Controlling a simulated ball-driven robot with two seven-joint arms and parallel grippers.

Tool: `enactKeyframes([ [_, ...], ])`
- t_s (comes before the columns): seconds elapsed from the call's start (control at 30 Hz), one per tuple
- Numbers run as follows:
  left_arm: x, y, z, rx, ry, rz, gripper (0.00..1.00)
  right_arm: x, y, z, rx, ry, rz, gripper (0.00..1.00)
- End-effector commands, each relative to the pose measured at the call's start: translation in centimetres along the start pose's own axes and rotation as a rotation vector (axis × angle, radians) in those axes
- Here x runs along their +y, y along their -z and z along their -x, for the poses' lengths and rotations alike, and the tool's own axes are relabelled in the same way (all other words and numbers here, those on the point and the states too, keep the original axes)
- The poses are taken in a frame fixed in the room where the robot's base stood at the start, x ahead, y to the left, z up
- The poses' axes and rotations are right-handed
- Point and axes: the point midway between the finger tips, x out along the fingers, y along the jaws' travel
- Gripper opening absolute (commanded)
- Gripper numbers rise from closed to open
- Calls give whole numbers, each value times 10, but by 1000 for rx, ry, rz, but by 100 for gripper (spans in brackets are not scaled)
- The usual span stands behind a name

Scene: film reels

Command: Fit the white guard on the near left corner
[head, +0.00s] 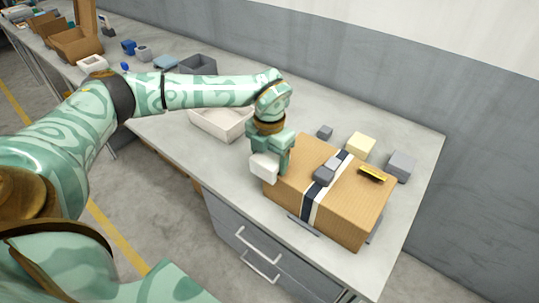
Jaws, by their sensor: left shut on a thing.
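A brown cardboard box (352,207) with a dark and white band across it stands on the grey bench. My left gripper (270,152) comes down at the box's left end and is shut on the white guard (264,168). The guard is a pale, rounded block at the box's left corner, by its top edge. I cannot tell whether the guard touches the box. The gripper hides part of that corner. My right gripper is out of view.
A grey block (326,174) and a black and yellow item (372,173) lie on the box. Behind it are a small grey block (324,132), a cream block (360,146) and a larger grey block (400,165). A white bin (215,124) stands left of the gripper.

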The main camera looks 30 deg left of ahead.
Motion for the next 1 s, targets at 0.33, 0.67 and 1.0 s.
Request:
enactKeyframes([
  [0.33, 0, 0, -1, 0, 0, 0, 90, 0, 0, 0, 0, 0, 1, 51],
  [0.67, 0, -1, 20, -4, 0, 0, 90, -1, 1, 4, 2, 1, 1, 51],
  [1.0, 0, -1, 102, -5, 0, 0, 90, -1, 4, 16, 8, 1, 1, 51],
])
